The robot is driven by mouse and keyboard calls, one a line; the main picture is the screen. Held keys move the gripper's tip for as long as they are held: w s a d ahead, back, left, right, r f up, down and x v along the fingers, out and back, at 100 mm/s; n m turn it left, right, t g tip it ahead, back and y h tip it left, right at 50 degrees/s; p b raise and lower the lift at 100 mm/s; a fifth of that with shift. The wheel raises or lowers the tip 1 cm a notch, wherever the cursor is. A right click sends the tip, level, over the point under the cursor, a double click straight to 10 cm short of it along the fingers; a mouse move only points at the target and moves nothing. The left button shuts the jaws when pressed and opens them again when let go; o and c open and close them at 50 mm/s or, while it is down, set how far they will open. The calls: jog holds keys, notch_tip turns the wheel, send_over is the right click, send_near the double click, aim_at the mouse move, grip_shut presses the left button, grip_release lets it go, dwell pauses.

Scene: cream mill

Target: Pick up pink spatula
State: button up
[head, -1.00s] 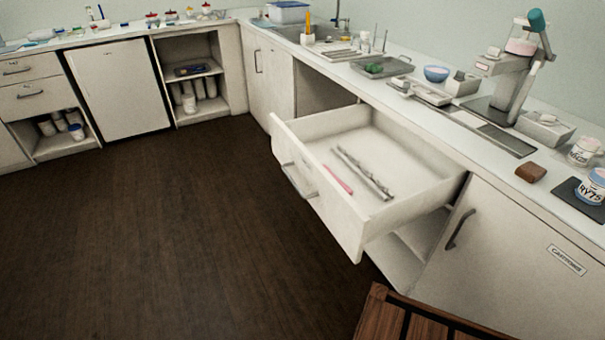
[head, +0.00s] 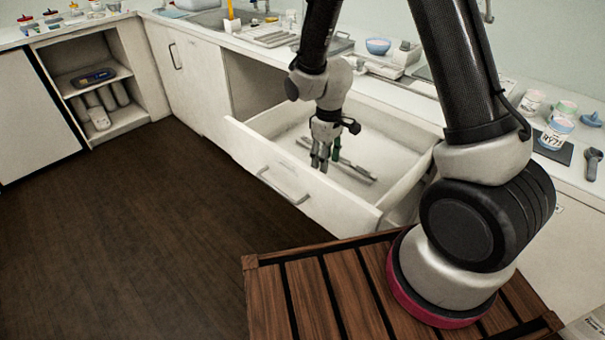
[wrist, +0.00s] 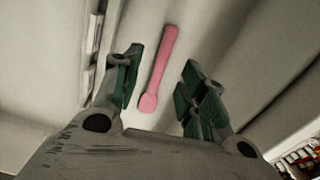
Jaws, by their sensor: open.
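The pink spatula (wrist: 160,68) lies on the floor of the open drawer (head: 275,180). In the wrist view it shows between my gripper's two green-padded fingers (wrist: 160,82), its wider end toward the palm. Both fingers are apart from it on either side, and the left one is closer. My gripper (head: 326,158) also shows in the head view, pointing down over the drawer, open and empty. The spatula is hidden behind it there. How high the fingertips are above the spatula is hard to tell.
The drawer walls surround the gripper. The counter behind holds a blue bowl (head: 378,46) and several jars. Open dark floor (head: 130,230) lies to the left.

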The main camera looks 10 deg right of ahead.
jog(key=f, duration=0.6)
jog(key=shift+s+a, duration=0.1)
jog(key=shift+s, duration=0.15)
grip_shut()
